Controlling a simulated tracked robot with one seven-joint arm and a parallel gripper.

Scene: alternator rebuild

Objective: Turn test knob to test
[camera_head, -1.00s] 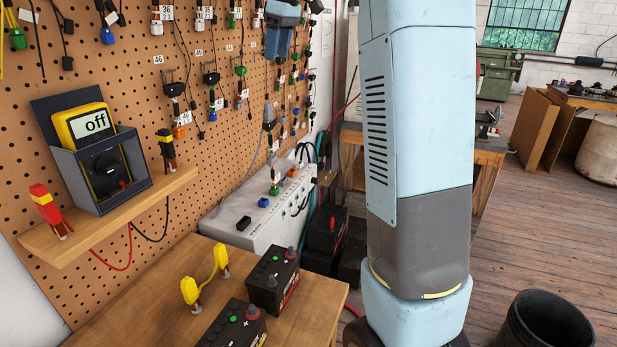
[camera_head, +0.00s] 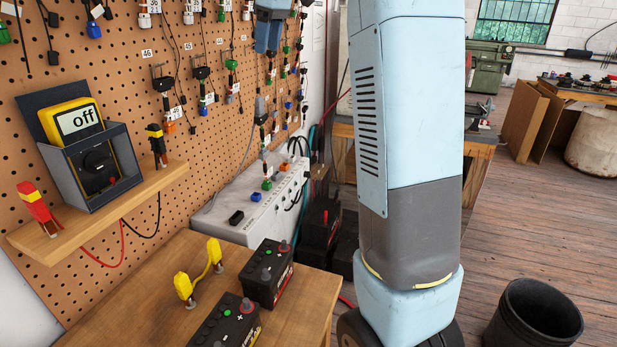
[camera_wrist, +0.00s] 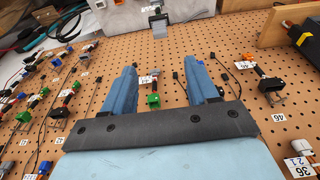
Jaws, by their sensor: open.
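A yellow meter (camera_head: 78,121) reading "off" sits in a grey holder on a wall shelf at the left. A round black dial (camera_head: 97,168) is on its front, below the display. A pale test box (camera_head: 230,207) stands beyond the wooden bench and carries a small black part (camera_head: 236,217) on top. I see no label marking any of these as the test knob. My gripper (camera_head: 268,45) is high in front of the pegboard, apart from the meter and the box. In the wrist view its two blue fingers (camera_wrist: 162,66) are spread, with nothing between them.
Pegboard (camera_head: 120,70) with many hanging leads lines the wall. Red and black probes (camera_head: 40,208) stand on the shelf (camera_head: 110,207). A black bin (camera_head: 535,318) is on the floor at right.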

